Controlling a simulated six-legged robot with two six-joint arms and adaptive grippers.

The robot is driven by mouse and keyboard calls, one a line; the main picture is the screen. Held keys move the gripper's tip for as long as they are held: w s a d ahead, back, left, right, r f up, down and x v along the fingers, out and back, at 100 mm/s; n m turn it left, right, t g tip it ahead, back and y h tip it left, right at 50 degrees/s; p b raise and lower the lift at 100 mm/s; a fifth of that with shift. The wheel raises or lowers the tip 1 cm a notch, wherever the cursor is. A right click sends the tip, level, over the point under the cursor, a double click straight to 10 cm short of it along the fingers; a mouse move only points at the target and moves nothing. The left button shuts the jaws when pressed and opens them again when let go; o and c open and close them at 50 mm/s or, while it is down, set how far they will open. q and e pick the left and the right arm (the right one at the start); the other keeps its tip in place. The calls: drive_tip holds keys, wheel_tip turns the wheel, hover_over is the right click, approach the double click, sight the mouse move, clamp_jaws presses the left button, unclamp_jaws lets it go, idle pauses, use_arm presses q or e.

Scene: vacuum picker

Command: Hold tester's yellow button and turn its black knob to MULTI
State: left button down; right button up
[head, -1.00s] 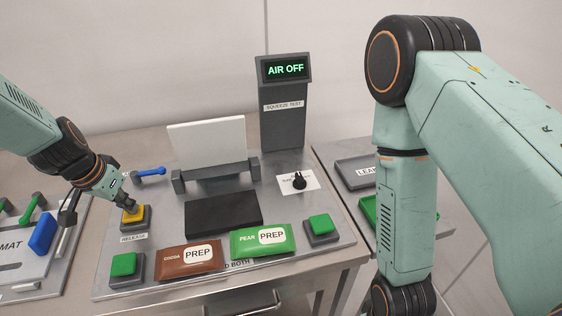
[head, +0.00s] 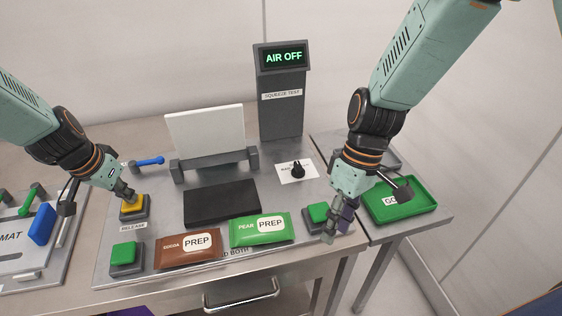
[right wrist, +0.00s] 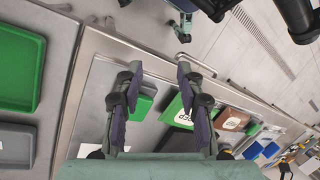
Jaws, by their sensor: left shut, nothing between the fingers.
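The tester (head: 150,268) is a grey metal panel with a tall display column (head: 283,105) reading AIR OFF. Its yellow button (head: 131,208) is at the panel's left, above the RELEASE label. My left gripper (head: 129,195) is shut, its tip on or just over the yellow button; contact cannot be told. The black knob (head: 298,170) sits on a white label card right of centre; its small lettering is unreadable. My right gripper (head: 335,225) points down near the right green button, in front and right of the knob. The right wrist view shows its fingers (right wrist: 158,75) apart and empty.
Brown COCOA (head: 188,252) and green PEAR (head: 260,231) packets lie along the panel's front. Green buttons stand at left (head: 124,253) and right (head: 318,212). A green tray (head: 412,207) is on a side table at right. An upright white plate (head: 206,135) stands behind the black pad.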

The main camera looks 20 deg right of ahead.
sight(299, 166)
drive_tip(key=w+r+m+t, duration=0.1)
drive_tip(key=w, duration=0.1)
drive_tip(key=w+t+h, duration=0.1)
drive_tip(key=w, duration=0.2)
drive_tip(key=w+r+m+t, duration=0.1)
drive_tip(key=w, duration=0.1)
drive_tip(key=shift+w+r+m+h, duration=0.2)
drive_tip(key=shift+r+m+h, duration=0.1)
drive_tip(key=w+r+m+t+h, duration=0.1)
drive_tip(key=w+r+m+t, duration=0.25)
drive_tip(key=w+r, duration=0.4)
drive_tip(key=shift+t, duration=0.25)
drive_tip(key=x, duration=1.3)
drive_tip(key=shift+w+a+f, duration=0.2)
drive_tip(key=shift+w+f, duration=0.05)
drive_tip(key=shift+w, duration=0.15)
drive_tip(key=shift+c, duration=0.2)
clamp_jaws()
